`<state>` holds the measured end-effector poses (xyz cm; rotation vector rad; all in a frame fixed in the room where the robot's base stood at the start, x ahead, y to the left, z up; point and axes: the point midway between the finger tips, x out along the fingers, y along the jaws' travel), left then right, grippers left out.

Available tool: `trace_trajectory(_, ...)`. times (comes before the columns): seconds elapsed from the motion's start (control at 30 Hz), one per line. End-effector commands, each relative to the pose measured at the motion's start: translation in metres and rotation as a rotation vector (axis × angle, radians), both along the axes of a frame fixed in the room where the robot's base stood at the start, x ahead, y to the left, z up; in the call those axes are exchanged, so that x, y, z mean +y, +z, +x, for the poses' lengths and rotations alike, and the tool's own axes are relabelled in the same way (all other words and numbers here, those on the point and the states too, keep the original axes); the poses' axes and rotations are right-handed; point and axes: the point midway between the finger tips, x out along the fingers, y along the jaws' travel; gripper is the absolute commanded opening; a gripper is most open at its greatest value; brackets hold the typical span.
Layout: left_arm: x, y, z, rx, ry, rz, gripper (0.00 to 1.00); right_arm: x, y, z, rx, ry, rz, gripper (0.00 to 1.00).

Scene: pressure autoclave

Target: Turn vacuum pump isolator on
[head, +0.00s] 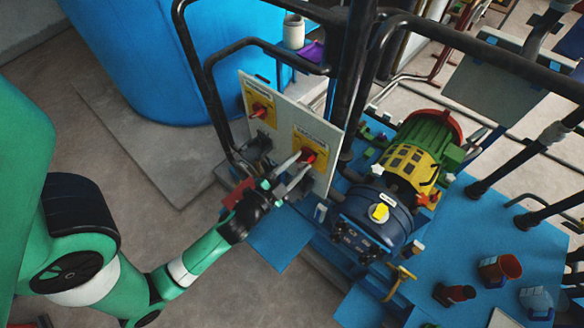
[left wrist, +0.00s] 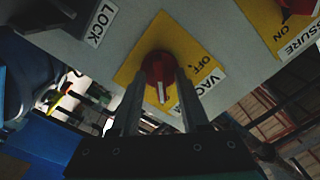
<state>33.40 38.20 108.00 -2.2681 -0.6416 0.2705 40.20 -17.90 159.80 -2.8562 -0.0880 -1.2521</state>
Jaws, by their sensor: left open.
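The vacuum isolator is a round red knob (head: 308,155) on a yellow label with the word VACUUM, low on a pale upright panel (head: 284,122). In the left wrist view the knob (left wrist: 160,66) carries a white mark that points down between my fingers, and OFF is printed beside it. My left gripper (head: 303,165) is open right in front of the knob. Its two fingers (left wrist: 160,100) stand on either side of the knob's lower part. I cannot tell whether they touch it. The ON print of this label is hidden. My right gripper is not in view.
A second red knob (head: 258,110) on a yellow label sits at the panel's upper left. A black tube frame (head: 205,85) surrounds the panel. A blue and yellow pump unit (head: 385,205) stands right of it. A blue tank (head: 190,60) stands behind.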

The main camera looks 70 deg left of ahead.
Motion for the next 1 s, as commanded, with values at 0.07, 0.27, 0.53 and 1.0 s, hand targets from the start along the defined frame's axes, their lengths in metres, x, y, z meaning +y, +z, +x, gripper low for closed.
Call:
trace_trajectory(0.07, -0.004, -0.004, -0.006, 0.002, -0.001, 0.0, 0.45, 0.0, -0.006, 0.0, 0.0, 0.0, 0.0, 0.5)
trace_trajectory(0.27, -0.027, -0.011, -0.042, 0.004, -0.004, 0.0, 0.45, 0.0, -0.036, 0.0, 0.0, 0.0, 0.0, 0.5)
trace_trajectory(0.53, -0.056, -0.006, -0.086, 0.012, -0.008, -0.002, 0.45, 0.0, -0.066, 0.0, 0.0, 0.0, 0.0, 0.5)
trace_trajectory(1.0, -0.06, 0.0, -0.098, 0.0, 0.001, 0.001, 0.45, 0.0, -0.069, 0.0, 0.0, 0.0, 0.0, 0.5)
